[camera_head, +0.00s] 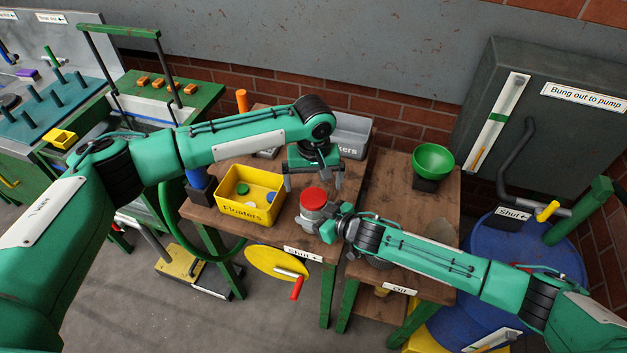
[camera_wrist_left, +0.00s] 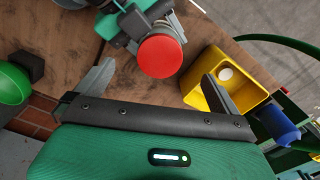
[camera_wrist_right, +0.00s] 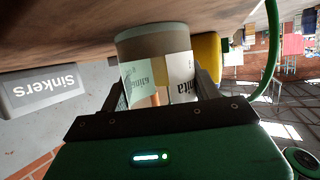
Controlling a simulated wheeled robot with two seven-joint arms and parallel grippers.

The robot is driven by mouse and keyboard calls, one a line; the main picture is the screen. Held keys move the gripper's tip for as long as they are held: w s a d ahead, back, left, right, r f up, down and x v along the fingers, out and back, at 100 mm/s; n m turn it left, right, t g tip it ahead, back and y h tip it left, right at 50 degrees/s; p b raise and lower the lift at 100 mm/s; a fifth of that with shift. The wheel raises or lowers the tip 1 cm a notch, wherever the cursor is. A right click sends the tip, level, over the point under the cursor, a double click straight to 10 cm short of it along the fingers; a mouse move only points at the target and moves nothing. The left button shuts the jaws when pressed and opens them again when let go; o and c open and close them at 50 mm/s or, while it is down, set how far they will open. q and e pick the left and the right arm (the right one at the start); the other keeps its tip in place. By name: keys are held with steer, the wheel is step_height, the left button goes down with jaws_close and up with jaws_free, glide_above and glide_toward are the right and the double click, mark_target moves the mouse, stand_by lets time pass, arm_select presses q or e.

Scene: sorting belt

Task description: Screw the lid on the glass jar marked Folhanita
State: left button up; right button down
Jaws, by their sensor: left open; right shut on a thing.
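The glass jar (camera_head: 313,217) stands on the wooden bench near its right edge, with a red lid (camera_head: 313,198) on top. I cannot tell how tightly the lid sits. In the right wrist view the jar (camera_wrist_right: 158,68) appears upside down, and its label shows letters ending in "nita". My right gripper (camera_head: 326,227) is shut on the jar's side from the right. My left gripper (camera_head: 313,185) is open and empty, pointing down just above and behind the lid. In the left wrist view the lid (camera_wrist_left: 161,55) lies just beyond the two spread fingers, apart from them.
A yellow Floaters box (camera_head: 248,213) stands left of the jar. A grey Sinkers box (camera_head: 352,135) is behind my left gripper. A green bowl (camera_head: 433,160) stands on the right-hand bench, across a gap. A yellow crank wheel (camera_head: 272,262) sits below the front edge.

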arm_select(q)
step_height(320, 180, up, 12)
stand_by(0.4)
arm_select(e)
steer(key=shift+c, duration=1.2)
jaws_free()
steer(key=shift+s+d+r, duration=0.15)
steer(key=shift+s+d, duration=0.2)
steer(key=shift+d, duration=0.1)
arm_select(q)
step_height(320, 180, down, 3)
steer(key=b, duration=0.2)
steer(key=shift+r+b, duration=0.15)
steer(key=shift+b, duration=0.2)
arm_select(e)
steer(key=v, duration=1.2)
steer(key=shift+s+r, duration=0.2)
steer(key=shift+r, duration=0.05)
steer(key=shift+d, duration=0.15)
